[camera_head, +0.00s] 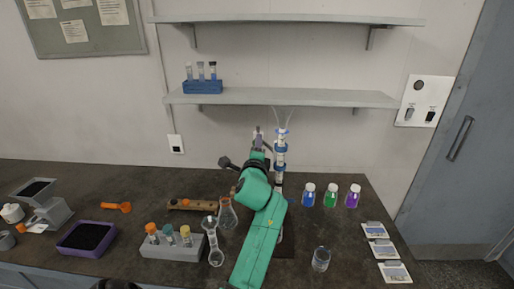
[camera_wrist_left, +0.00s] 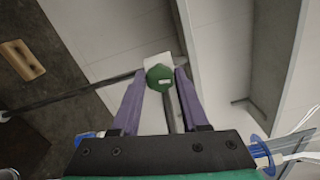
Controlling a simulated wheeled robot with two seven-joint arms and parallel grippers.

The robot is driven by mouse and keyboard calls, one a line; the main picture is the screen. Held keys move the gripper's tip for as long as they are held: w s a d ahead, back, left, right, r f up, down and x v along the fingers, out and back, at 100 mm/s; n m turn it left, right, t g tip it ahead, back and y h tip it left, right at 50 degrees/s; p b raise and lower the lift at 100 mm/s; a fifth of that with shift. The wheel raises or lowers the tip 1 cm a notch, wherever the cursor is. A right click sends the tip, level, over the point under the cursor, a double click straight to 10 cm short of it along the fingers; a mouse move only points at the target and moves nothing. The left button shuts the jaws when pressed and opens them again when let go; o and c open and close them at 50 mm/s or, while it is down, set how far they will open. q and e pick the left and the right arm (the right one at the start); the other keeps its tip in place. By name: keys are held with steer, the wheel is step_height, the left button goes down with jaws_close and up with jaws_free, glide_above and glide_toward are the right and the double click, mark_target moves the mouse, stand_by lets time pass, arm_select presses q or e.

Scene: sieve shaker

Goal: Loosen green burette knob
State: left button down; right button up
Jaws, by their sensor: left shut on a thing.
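The burette (camera_head: 280,160) stands upright behind my green arm, with blue fittings and a clear funnel (camera_head: 283,117) at its top. In the left wrist view the green knob (camera_wrist_left: 159,78) sits between the purple fingers. My left gripper (camera_wrist_left: 163,74) is shut on this knob, one finger at each side. In the head view my left gripper (camera_head: 258,138) is raised beside the burette's upper part, and the knob cannot be made out there. The arm hides the lower burette and part of its stand. My right gripper is not in view.
A round flask (camera_head: 215,258), an orange-tinted conical flask (camera_head: 227,218) and a grey rack of tubes (camera_head: 172,248) stand left of my arm. A beaker (camera_head: 320,259) and three coloured bottles (camera_head: 330,196) stand right. Two wall shelves (camera_head: 280,96) hang behind.

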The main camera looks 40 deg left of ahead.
arm_select(q)
steer(key=shift+n, duration=1.2)
steer(key=shift+c, duration=2.2)
jaws_free()
steer(key=shift+b, duration=0.3)
steer(key=b+v, duration=0.4)
steer(key=v, duration=1)
steer(key=shift+s+d+b, duration=0.2)
steer(key=shift+b, duration=0.15)
